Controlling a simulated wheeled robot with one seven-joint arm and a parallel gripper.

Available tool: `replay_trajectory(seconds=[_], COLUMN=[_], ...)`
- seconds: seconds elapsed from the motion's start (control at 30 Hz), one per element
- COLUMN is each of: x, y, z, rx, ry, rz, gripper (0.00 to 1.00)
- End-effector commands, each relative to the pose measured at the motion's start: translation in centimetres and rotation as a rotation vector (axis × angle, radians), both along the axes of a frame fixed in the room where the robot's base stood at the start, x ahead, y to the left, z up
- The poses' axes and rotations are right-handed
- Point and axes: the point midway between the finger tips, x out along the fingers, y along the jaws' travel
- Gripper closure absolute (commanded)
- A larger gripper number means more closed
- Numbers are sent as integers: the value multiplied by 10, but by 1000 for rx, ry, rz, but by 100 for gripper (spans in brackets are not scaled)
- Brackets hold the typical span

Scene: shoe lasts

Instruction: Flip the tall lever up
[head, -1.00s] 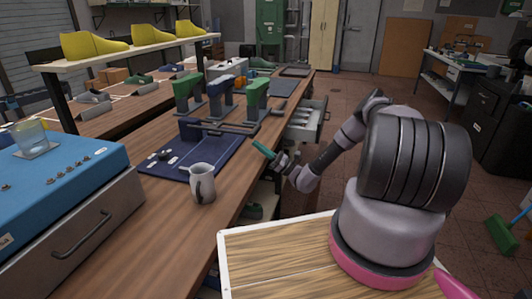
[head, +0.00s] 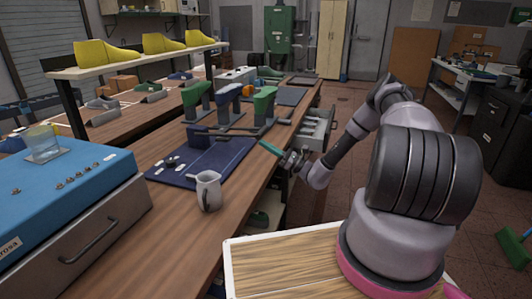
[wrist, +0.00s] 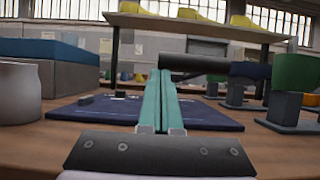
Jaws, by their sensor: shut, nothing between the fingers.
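My gripper (head: 263,146) has teal fingers pressed together, empty, above the right edge of the workbench. In the wrist view the closed fingers (wrist: 159,85) point forward over the blue mat. A dark horizontal bar (wrist: 195,62) crosses just beyond and to the right of the fingertips; whether they touch it I cannot tell. In the head view, dark bars (head: 240,128) lie low beside the stands carrying green and blue shoe lasts (head: 228,92). A blue box (head: 75,185) at left has several small toggles on top. I cannot tell which part is the tall lever.
A grey mug (head: 208,190) stands on the bench near the blue mat (head: 215,163). An open drawer (head: 316,132) sticks out right of the bench. A raised shelf (head: 130,56) holds yellow lasts.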

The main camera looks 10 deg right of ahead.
Motion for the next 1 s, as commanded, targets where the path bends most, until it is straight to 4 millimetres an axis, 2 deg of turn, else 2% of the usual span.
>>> replay_trajectory(seconds=[0.03,0.27,0.57,0.77,1.0], x=[1,3,12,22,39], y=[1,7,24,42,73], z=[12,60,123,163,210], rx=[-23,-159,-346,-472,-633], ry=[7,80,186,257,347], rz=[3,4,3,2,1], gripper=[100,100,100,100,100])
